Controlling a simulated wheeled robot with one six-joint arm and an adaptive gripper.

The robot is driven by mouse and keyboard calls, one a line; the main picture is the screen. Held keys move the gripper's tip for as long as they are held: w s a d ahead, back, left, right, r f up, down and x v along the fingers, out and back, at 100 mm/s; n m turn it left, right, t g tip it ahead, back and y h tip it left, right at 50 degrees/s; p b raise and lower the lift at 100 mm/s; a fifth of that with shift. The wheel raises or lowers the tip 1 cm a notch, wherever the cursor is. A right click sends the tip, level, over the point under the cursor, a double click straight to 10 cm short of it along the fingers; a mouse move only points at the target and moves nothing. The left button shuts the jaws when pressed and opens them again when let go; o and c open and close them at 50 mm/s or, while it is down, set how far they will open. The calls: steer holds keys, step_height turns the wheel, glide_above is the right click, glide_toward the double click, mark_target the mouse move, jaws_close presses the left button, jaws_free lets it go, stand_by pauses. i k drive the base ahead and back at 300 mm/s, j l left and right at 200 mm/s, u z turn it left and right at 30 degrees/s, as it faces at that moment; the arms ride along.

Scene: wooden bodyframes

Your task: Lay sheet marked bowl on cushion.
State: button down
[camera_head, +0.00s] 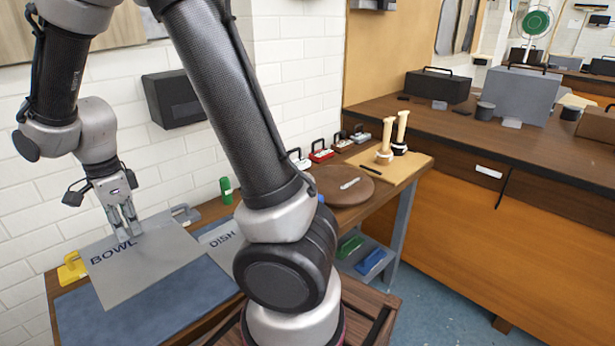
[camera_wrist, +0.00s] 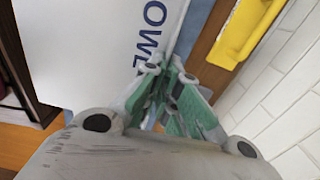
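The grey sheet marked BOWL (camera_head: 150,265) is in my gripper (camera_head: 128,236), raised and tilted above a blue mat at the left of the bench. My gripper's fingers are closed on the sheet near its lettering. In the wrist view the sheet (camera_wrist: 95,50) shows part of the word beside the fingers (camera_wrist: 168,82). A round brown pad (camera_head: 330,188), which looks like the cushion, lies on the bench right of my arm, apart from the sheet. A small light tool lies on it. My arm hides its left part.
A sheet marked DISH (camera_head: 222,240) lies behind the BOWL sheet, partly hidden. The blue mat (camera_head: 150,318) is below. A yellow object (camera_head: 72,270) stands at left, a green cylinder (camera_head: 226,190) near the wall. Several handled blocks (camera_head: 321,152) and a wooden board (camera_head: 405,165) flank the pad.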

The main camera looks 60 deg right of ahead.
mark_target(340, 178)
steer(key=l+z, duration=0.35)
steer(key=l, duration=2.2)
